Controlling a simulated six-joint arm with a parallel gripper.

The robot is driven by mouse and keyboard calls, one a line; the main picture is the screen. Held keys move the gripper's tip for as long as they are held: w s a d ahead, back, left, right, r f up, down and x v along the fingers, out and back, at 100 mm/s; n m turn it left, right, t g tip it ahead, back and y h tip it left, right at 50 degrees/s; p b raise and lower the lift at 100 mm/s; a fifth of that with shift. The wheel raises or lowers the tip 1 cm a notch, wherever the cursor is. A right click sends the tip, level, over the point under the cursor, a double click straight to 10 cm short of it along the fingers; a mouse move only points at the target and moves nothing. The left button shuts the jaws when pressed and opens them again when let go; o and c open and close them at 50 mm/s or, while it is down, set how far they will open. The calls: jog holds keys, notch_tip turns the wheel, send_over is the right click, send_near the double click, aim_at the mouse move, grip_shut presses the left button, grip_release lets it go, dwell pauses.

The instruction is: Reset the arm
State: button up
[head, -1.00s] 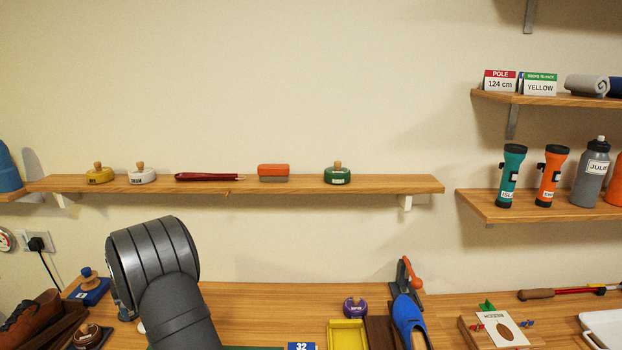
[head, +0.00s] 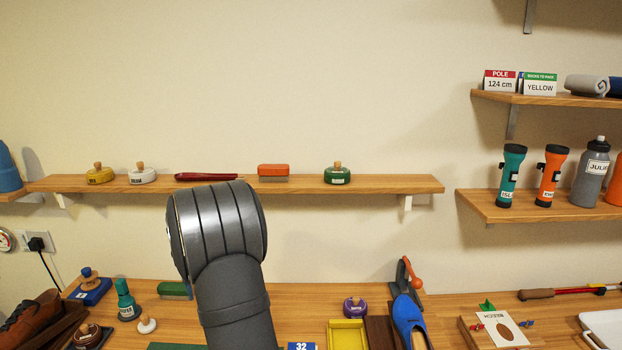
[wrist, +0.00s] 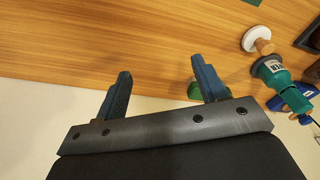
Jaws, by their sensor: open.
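My gripper (wrist: 162,84) shows in the wrist view with its two dark blue fingers spread wide apart. Nothing is between the fingers. It hangs above the wooden workbench (wrist: 120,40). A green object (wrist: 195,90) shows partly behind the right finger.
A long wall shelf (head: 300,186) holds tins and brushes.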

jog(key=d+f+m, duration=0.1)
jog(key=d, duration=0.4)
jog(key=d+f+m, duration=0.1)
jog(key=d, duration=0.4)
jog(key=d+f+m, duration=0.1)
jog(key=d+f, duration=0.1)
jog(key=d, duration=0.3)
jog(key=s+d+f+m, duration=0.1)
jog(key=d, duration=0.3)
jog(key=s+d+f+m, duration=0.1)
jog(key=s+d, duration=0.1)
jog(key=d, duration=0.2)
jog(key=s+d+f, duration=0.1)
jog(key=d, duration=0.4)
jog(key=shift+s+f+m+h, duration=0.15)
jog(key=shift+s+m+h, duration=0.15)
jog(key=shift+m+h, duration=0.1)
jog(key=shift+n, duration=0.9)
jog(key=a, duration=0.4)
jog(key=s+a, duration=0.1)
jog(key=a, duration=0.1)
jog(key=shift+r, duration=0.35)
jog(key=shift+s+a+r+n, duration=0.1)
jog(key=shift+a+n, duration=0.2)
jog(key=shift+a, duration=0.4)
